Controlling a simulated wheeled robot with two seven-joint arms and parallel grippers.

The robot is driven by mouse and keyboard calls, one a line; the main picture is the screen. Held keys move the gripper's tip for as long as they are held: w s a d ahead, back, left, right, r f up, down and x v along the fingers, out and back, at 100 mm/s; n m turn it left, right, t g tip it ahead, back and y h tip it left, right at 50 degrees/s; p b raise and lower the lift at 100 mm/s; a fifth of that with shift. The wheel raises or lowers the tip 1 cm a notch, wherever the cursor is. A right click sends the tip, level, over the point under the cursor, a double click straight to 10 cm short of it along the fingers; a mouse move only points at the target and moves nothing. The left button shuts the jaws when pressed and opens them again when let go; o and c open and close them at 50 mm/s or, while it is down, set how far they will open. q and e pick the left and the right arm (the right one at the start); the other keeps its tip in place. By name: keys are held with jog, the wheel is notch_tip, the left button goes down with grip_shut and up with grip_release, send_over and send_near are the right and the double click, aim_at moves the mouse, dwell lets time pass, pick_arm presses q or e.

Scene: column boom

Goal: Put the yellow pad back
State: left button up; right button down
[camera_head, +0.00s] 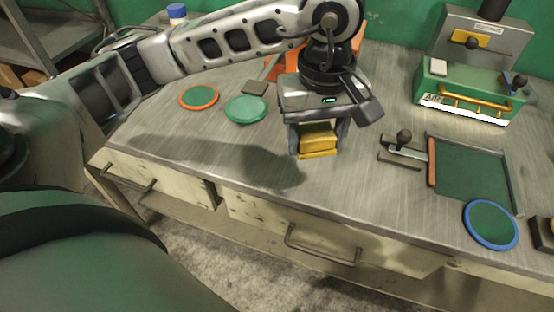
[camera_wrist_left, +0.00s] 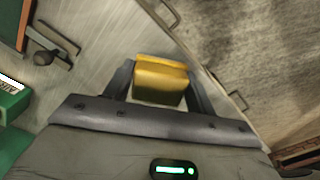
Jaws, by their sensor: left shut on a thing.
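My left gripper (camera_head: 317,147) reaches over the bench from the left, pointing down. It is shut on the yellow pad (camera_head: 318,137), a blocky yellow piece between its two fingers. In the left wrist view the yellow pad (camera_wrist_left: 160,80) sits between the fingertips of the left gripper (camera_wrist_left: 160,84), with the bench's front edge and drawer handles beyond. The pad is at or just above the bench top near the front edge; I cannot tell if it touches. My right gripper is not in view.
An orange-rimmed disc (camera_head: 199,97), a green disc (camera_head: 246,109) and a small dark pad (camera_head: 255,87) lie left of my gripper. At right are a lever clamp (camera_head: 403,146), a green tray (camera_head: 470,172), a blue-rimmed disc (camera_head: 490,224) and a green machine (camera_head: 470,85). An orange bin (camera_head: 273,68) stands behind.

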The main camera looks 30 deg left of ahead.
pick_arm(q)
jog(key=n, duration=0.1)
jog(key=d+n, duration=0.1)
jog(key=shift+s+f+n+b, duration=0.3)
jog(key=shift+s+b, duration=0.05)
jog(key=shift+b, duration=0.05)
jog(key=shift+s+d+n+b, duration=0.15)
jog(key=shift+d+n+b, duration=0.15)
jog(key=shift+n, duration=0.5)
jog(key=n, duration=0.3)
send_over(276, 158)
jog(key=d, duration=0.1)
jog(key=f, duration=0.7)
jog(key=shift+s+d+f+b, duration=0.2)
jog(key=shift+s+f+b, duration=0.15)
jog(key=shift+s+f, duration=0.05)
jog(key=shift+w+a+f, duration=0.25)
jog(key=shift+a+f, duration=0.1)
jog(key=shift+f, duration=0.15)
jog(key=f, duration=0.1)
jog(key=f+p, duration=0.1)
jog(key=f, duration=0.1)
jog(key=shift+w+a+f, duration=0.1)
jog(key=shift+a, duration=0.25)
jog(key=shift+f, duration=0.35)
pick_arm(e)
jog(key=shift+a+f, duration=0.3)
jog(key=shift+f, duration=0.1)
